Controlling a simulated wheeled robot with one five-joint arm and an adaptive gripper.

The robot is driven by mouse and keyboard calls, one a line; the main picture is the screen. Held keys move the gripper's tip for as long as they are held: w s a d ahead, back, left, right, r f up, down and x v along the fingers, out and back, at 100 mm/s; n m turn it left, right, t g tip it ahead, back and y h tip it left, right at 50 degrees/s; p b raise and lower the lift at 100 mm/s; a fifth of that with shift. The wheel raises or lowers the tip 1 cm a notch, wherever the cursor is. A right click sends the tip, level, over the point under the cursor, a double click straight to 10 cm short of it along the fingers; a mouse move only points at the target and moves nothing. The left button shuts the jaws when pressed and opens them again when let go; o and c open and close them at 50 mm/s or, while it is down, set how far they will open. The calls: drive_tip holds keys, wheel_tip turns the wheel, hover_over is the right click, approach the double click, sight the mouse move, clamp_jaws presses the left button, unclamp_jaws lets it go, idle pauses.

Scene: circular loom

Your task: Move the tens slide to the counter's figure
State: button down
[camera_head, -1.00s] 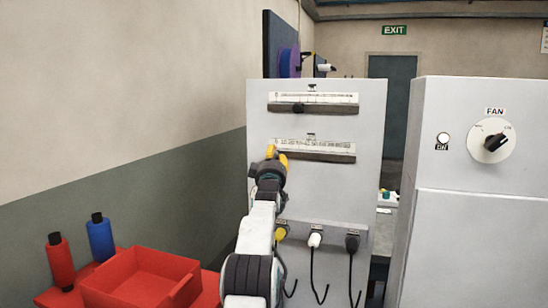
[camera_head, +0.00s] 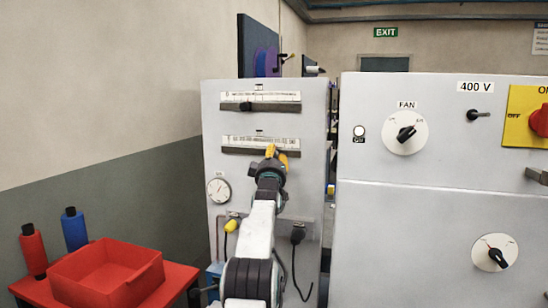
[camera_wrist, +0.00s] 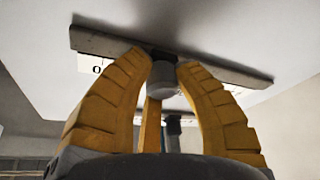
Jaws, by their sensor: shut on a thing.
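Two slide scales are on the grey panel (camera_head: 215,165) in the head view. The upper scale (camera_head: 285,97) has a dark knob (camera_head: 246,106) left of its middle. My gripper (camera_head: 277,154) is at the right part of the lower scale (camera_head: 235,140). In the wrist view its yellow fingers are shut on a grey round knob (camera_wrist: 162,76) under a dark rail (camera_wrist: 225,72). A "0" shows on the white scale strip (camera_wrist: 95,66) at left. The labels are too small to tell which slide is tens, and the counter's figure cannot be read.
A round gauge (camera_head: 218,190) and plugs with hanging cables, one dark (camera_head: 297,233), are lower on the panel. A large grey cabinet with a fan dial (camera_head: 405,132) stands close at right. A red bin (camera_head: 105,275) and two spools stand at left.

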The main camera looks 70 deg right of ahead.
drive_tip(key=shift+a+r, duration=0.1)
drive_tip(key=shift+r, duration=0.15)
drive_tip(key=c, duration=0.9)
unclamp_jaws()
drive_tip(key=shift+f, duration=0.15)
drive_tip(key=shift+c, duration=0.2)
drive_tip(key=v, duration=1.2)
